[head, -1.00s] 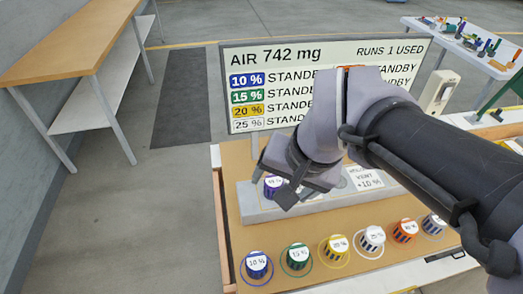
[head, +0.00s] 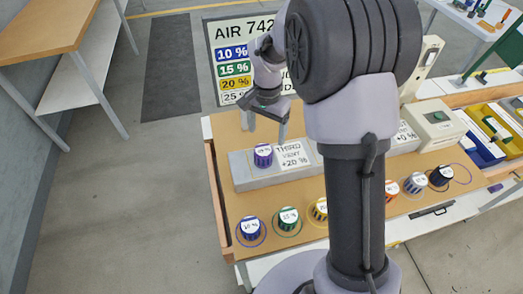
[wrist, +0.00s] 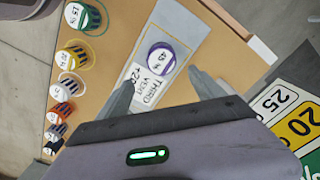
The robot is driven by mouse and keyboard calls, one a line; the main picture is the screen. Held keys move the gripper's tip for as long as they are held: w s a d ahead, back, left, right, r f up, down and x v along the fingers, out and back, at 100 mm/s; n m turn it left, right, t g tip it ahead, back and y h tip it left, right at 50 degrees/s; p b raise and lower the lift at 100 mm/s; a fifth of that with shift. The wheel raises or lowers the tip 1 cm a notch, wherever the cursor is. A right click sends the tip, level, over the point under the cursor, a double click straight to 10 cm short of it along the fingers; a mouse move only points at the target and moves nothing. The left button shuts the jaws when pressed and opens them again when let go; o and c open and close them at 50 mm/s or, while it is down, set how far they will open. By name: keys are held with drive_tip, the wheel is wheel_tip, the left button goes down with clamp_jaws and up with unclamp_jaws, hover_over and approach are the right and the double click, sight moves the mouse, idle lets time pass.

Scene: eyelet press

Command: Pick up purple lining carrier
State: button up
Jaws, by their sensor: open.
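The purple lining carrier (head: 263,155), a short purple cylinder with a white-labelled top, stands on the left end of a raised grey block (head: 243,178). Beside it is a label reading "THIRD VENT +20 %" (head: 292,155). In the wrist view the carrier's round white top with purple rim (wrist: 161,58) lies between and a little beyond my two fingers. My gripper (head: 264,130) is open and empty, above and behind the carrier in the head view; it also shows in the wrist view (wrist: 160,80). No contact with the carrier is visible.
A row of labelled carriers, including blue (head: 250,230), green (head: 288,220) and yellow (head: 319,210), stands along the bench front. The status board (head: 228,60) is behind my gripper. A beige box (head: 437,127) and coloured bins (head: 485,150) are at right.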

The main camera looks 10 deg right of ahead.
sight(263, 150)
wheel_tip(263, 150, down, 6)
drive_tip(key=shift+r+b, duration=0.2)
drive_tip(key=shift+b, duration=0.45)
drive_tip(key=f, duration=0.1)
drive_tip(key=f+b, duration=0.1)
drive_tip(key=f, duration=0.1)
drive_tip(key=a+f+b, duration=0.1)
drive_tip(key=f, duration=0.1)
drive_tip(key=shift+s+f, duration=0.1)
drive_tip(key=shift+f, duration=0.15)
drive_tip(key=shift+r, duration=0.15)
drive_tip(key=shift+c, duration=0.6)
drive_tip(key=c, duration=1.5)
drive_tip(key=shift+r, duration=0.1)
